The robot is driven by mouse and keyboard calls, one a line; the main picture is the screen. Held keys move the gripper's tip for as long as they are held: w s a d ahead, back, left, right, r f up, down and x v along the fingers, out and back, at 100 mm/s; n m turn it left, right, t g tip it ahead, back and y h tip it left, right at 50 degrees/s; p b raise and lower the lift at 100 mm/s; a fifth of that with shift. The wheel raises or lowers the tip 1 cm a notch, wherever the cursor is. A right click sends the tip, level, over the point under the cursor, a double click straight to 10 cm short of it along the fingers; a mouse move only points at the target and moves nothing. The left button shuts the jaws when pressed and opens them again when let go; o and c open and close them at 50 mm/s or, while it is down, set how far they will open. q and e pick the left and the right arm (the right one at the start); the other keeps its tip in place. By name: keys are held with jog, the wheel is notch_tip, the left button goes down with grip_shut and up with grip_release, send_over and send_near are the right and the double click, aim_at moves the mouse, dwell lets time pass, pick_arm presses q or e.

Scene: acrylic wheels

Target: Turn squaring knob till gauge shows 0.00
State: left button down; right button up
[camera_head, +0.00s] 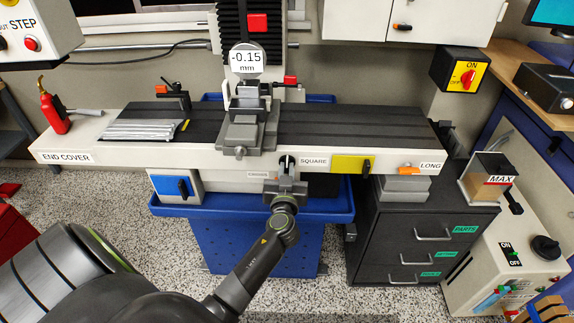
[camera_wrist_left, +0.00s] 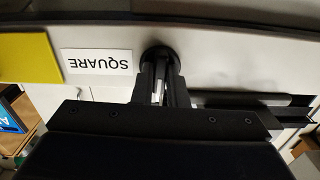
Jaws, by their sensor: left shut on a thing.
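The gauge (camera_head: 246,60) stands above the machine's middle and reads -0.15 mm. The squaring knob (camera_head: 286,161) is a dark round knob on the machine's front face, just left of the SQUARE label (camera_head: 313,161). In the left wrist view the knob (camera_wrist_left: 158,56) sits beside the upside-down SQUARE label (camera_wrist_left: 97,62). My left gripper (camera_head: 286,176) is shut on the knob, reaching it from the front. Its fingers (camera_wrist_left: 160,75) cover part of the knob in the left wrist view. My right gripper is not in view.
A yellow panel (camera_head: 350,164) with a dark handle and an orange LONG handle (camera_head: 409,170) are right of the knob. A blue panel (camera_head: 168,186) with a dark handle is at left. A blue tray (camera_head: 230,208) rim runs below the machine. Dark drawers (camera_head: 400,220) stand at right.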

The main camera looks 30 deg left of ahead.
pick_arm(q)
jog(key=m, duration=0.4)
jog(key=m+p, duration=0.1)
jog(key=m, duration=0.1)
jog(key=shift+m, duration=1.4)
